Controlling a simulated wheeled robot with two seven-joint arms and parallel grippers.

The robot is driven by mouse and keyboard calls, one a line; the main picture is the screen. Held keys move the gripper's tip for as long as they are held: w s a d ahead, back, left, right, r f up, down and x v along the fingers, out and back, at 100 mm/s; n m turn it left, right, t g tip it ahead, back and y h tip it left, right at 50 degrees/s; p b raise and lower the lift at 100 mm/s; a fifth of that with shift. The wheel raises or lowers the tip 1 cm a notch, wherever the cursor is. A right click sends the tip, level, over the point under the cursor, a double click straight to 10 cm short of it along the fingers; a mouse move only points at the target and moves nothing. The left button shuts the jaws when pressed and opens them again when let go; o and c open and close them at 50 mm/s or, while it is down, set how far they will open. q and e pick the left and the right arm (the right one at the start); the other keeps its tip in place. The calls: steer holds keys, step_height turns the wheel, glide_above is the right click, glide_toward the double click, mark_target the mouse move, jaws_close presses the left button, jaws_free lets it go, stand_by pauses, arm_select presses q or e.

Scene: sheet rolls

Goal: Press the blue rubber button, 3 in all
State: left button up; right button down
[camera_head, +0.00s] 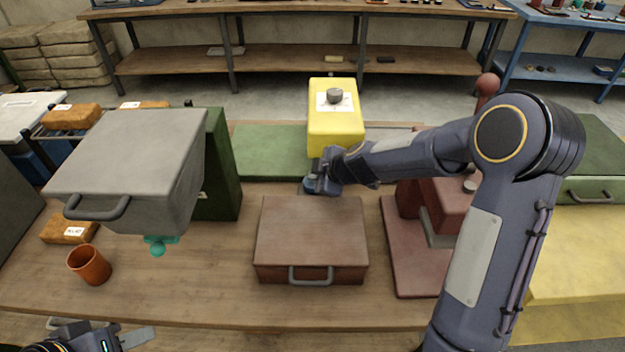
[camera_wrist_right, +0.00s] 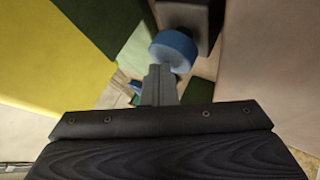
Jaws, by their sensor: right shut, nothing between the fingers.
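The blue rubber button (camera_head: 309,187) is a small round knob behind the brown lidded box, mostly hidden by my right gripper (camera_head: 321,182) in the head view. In the right wrist view the blue button (camera_wrist_right: 173,50) shows as a short blue cylinder on a dark block. My right gripper (camera_wrist_right: 160,70) is shut and empty there, its fingertips right at the button's lower left edge. I cannot tell whether they touch it. My left gripper (camera_head: 135,338) is low at the bottom left edge, partly cut off, away from the button; its opening is unclear.
A yellow block (camera_head: 335,130) with a dark knob stands just behind the button. The brown box (camera_head: 312,235) lies in front. A grey handled box (camera_head: 130,165), a teal knob (camera_head: 158,244) and an orange cup (camera_head: 90,265) are left. A dark red stand (camera_head: 405,265) is right.

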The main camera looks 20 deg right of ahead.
steer(key=shift+f+b, duration=0.35)
steer(key=shift+f, duration=0.1)
steer(key=shift+r, duration=0.15)
stand_by(0.4)
steer(key=shift+r+p, duration=1.1)
steer(key=shift+r, duration=0.15)
steer(key=shift+r, duration=0.1)
step_height(320, 180, up, 5)
steer(key=p, duration=0.4)
stand_by(2.0)
